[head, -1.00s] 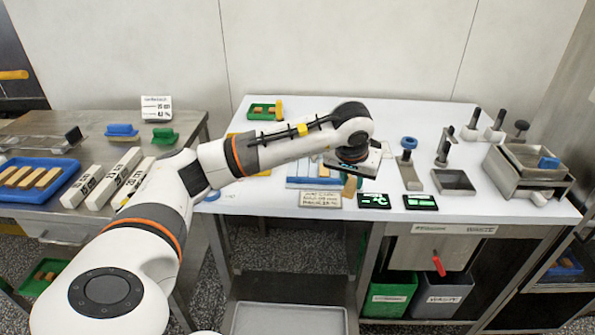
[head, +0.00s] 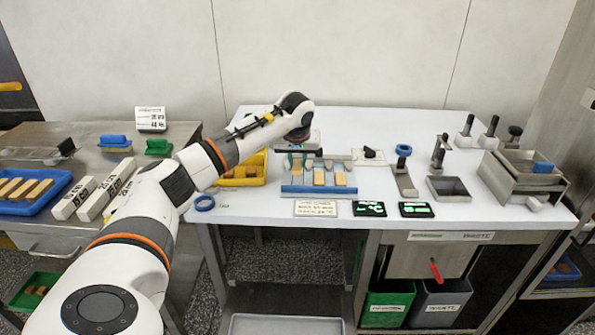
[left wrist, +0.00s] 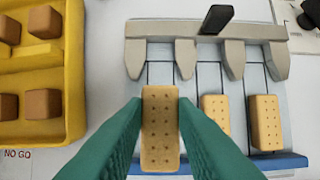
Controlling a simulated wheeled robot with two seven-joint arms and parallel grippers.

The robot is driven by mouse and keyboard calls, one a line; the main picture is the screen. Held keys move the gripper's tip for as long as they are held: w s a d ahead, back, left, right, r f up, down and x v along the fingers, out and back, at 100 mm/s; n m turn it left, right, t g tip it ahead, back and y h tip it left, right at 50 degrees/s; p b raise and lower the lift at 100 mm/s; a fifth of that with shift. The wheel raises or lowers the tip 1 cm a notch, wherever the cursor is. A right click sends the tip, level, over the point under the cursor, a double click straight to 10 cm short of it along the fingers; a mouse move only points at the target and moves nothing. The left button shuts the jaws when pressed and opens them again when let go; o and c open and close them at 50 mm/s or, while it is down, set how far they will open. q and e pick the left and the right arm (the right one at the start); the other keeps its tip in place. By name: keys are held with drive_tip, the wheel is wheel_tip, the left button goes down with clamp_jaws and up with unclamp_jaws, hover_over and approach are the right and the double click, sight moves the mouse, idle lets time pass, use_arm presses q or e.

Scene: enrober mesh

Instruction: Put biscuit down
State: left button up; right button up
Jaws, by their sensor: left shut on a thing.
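My left gripper (head: 297,160) is over the left part of a pale blue laned board (head: 318,189). In the left wrist view its green fingers (left wrist: 160,125) are shut on a tan, dotted biscuit (left wrist: 160,140). The biscuit points lengthwise along the leftmost lanes; whether it touches the board is unclear. Two more biscuits lie in lanes to the right, one in the middle (left wrist: 215,122) and one farther right (left wrist: 265,122). A grey toothed bar (left wrist: 205,42) spans the far end of the board. My right gripper does not show.
A yellow tray (left wrist: 74,70) with brown pieces stands close left of the board, beside a "NO GO" marking. Two small displays (head: 369,209) sit at the front right. Metal stands and pans occupy the table's right side.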

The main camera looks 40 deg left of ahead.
sight(297, 166)
use_arm(q)
drive_tip(key=shift+f, duration=1.8)
drive_tip(key=o, duration=0.8)
drive_tip(key=shift+f, duration=0.15)
drive_tip(key=shift+c, duration=0.2)
drive_tip(key=v, duration=1.2)
drive_tip(key=shift+d, duration=0.1)
